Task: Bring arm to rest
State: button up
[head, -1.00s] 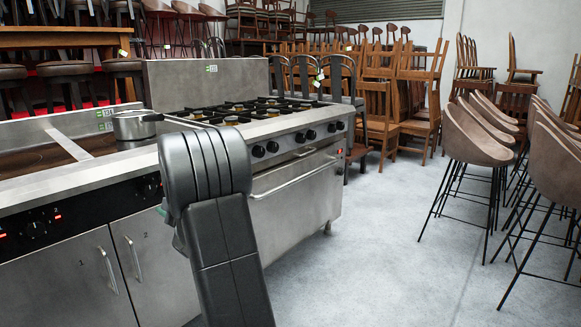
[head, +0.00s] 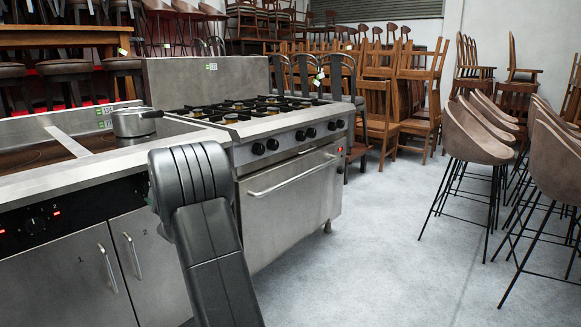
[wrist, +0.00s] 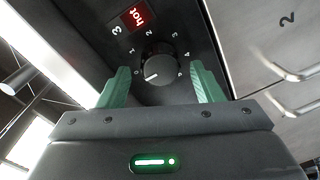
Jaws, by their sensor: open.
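My gripper (wrist: 160,70) is open in the wrist view, with its two green fingers apart and nothing held. A black round control knob (wrist: 158,64) lies in the gap between the fingers, with clear space on both sides.
A steel pot (head: 135,122) stands on the dark hob (head: 35,154) at left. A gas range (head: 295,185) with black grates stands beyond my arm. Bar stools (head: 478,147) stand at right, and stacked wooden chairs at the back. The grey floor (head: 400,250) between is clear.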

jog(key=shift+w+a+r+m+p, duration=0.15)
jog(key=shift+w+a+m+p, duration=0.15)
jog(key=shift+w+a+p, duration=0.35)
jog(key=s+d+m+p, duration=0.7)
jog(key=d+m+p, duration=0.2)
jog(key=p, duration=0.4)
jog(key=shift+d+f+y, duration=0.15)
jog(key=shift+f+y, duration=0.05)
jog(key=shift+y, duration=0.1)
jog(key=shift+s, duration=0.1)
jog(key=shift+r, duration=0.1)
dwell(0.3)
